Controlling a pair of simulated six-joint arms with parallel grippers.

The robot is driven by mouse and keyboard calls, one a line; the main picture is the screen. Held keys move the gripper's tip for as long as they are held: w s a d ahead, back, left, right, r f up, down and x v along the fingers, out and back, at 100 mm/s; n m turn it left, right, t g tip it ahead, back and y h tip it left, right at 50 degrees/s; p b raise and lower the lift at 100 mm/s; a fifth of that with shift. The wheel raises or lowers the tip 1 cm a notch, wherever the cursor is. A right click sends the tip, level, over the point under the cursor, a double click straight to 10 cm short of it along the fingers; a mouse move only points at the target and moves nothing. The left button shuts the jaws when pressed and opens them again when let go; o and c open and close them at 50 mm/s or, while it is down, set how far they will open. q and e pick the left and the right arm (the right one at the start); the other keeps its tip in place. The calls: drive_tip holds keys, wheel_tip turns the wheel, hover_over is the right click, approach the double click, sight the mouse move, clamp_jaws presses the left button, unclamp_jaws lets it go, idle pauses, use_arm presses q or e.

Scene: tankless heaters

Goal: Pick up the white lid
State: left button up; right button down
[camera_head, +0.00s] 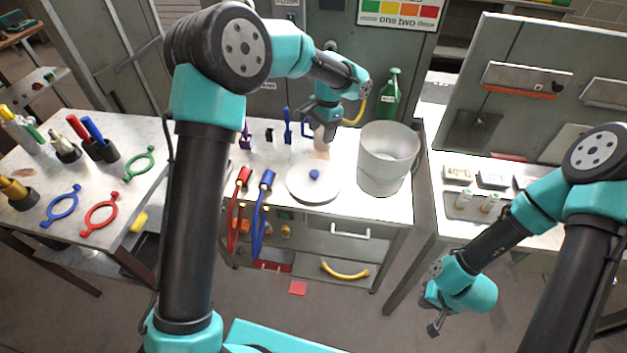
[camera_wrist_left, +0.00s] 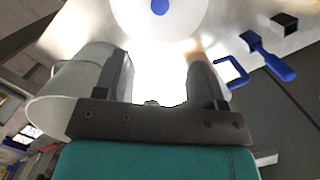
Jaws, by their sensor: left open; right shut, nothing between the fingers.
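The white lid (camera_head: 313,190) is a flat round disc with a blue knob (camera_head: 314,174) in its middle. It lies on the white table top, left of a white bucket (camera_head: 388,165). In the left wrist view the lid (camera_wrist_left: 150,27) is at the top edge, with its blue knob cut near the border. My left gripper (camera_head: 322,140) is above the table behind the lid, apart from it. Its two fingers show spread and empty in the left wrist view (camera_wrist_left: 160,75). My right gripper (camera_head: 435,327) hangs low at the right, shut and empty, away from the tables.
Red pliers (camera_head: 238,205) and blue pliers (camera_head: 262,210) hang over the table's front edge left of the lid. A green bottle (camera_head: 389,95) stands behind the bucket. A left side table holds ring-shaped tools (camera_head: 62,207). A right table carries small labelled blocks (camera_head: 458,173).

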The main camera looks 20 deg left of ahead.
use_arm(q)
drive_tip(key=shift+f, duration=0.1)
approach(315, 172)
drive_tip(key=f, duration=0.3)
drive_tip(key=s+f, duration=0.1)
drive_tip(key=f, duration=0.1)
drive_tip(key=shift+a, duration=0.3)
drive_tip(key=shift+s+a+f, duration=0.1)
drive_tip(key=shift+a+f, duration=0.05)
drive_tip(key=shift+f, duration=1.1)
drive_tip(key=shift+s+a+f, duration=0.1)
drive_tip(key=shift+f, duration=1.2)
drive_tip(key=shift+c, duration=0.3)
drive_tip(key=c, duration=1)
drive_tip(key=shift+r, duration=0.1)
